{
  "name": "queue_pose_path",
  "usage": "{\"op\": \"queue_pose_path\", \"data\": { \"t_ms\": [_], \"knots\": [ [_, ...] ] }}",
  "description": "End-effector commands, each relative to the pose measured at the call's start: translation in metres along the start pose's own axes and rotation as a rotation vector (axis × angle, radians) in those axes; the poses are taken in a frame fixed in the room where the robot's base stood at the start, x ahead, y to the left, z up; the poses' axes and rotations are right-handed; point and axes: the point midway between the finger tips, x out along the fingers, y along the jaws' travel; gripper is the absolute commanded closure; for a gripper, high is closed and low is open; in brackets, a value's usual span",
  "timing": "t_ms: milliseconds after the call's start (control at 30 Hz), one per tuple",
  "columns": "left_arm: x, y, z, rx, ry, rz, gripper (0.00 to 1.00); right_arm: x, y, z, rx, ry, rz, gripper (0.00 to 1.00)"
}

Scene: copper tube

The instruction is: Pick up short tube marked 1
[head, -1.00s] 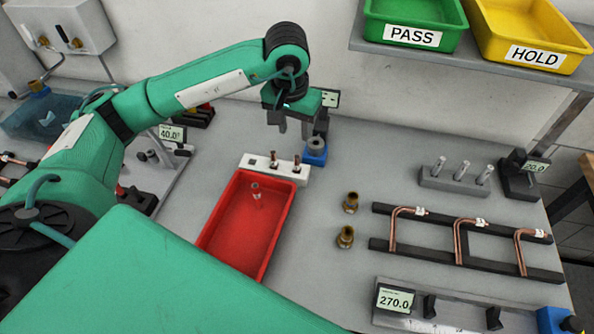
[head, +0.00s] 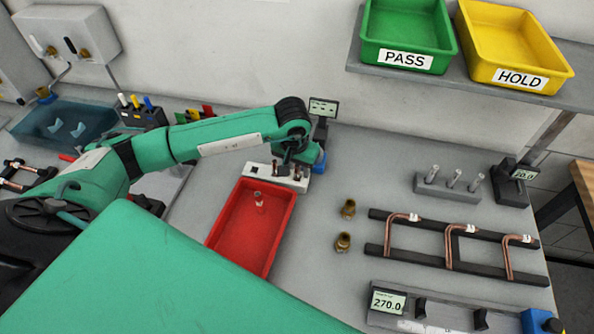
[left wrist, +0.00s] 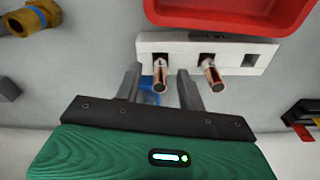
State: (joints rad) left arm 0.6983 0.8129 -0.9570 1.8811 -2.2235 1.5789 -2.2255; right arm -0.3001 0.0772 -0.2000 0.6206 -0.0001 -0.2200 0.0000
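A white rack (head: 262,172) holds two short copper tubes upright; it also shows in the left wrist view (left wrist: 230,52). One tube (left wrist: 160,74) lies, in that view, between the two fingers of my open left gripper (left wrist: 159,90); I cannot tell whether they touch it. The other tube (left wrist: 212,76) is just outside the finger on the right. The rack's end slot is empty. In the head view my left gripper (head: 294,168) is low over the rack's right end and partly hides it. No number on the tubes is legible. My right gripper is out of view.
A blue device (head: 320,160) stands close behind the gripper. Brass fittings (head: 347,210) and bent copper tubes on black rails (head: 452,240) are to the right.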

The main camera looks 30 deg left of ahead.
Motion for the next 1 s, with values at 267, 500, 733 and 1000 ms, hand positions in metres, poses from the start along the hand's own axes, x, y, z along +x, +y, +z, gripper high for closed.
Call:
{"op": "queue_pose_path", "data": {
  "t_ms": [267, 500, 733, 1000],
  "knots": [
    [0.0069, 0.0003, 0.0001, 0.001, 0.001, 0.001, 0.6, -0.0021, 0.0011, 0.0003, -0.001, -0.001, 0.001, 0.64],
    [0.0065, 0.0002, 0.0, 0.001, 0.001, 0.001, 1.0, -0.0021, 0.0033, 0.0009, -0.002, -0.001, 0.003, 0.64],
    [0.0062, 0.0001, -0.0001, 0.001, 0.001, 0.001, 1.0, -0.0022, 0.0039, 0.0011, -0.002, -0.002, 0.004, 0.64],
    [-0.0023, 0.0, -0.0022, 0.0, 0.004, 0.0, 1.0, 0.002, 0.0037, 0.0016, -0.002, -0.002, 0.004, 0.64]
  ]
}}
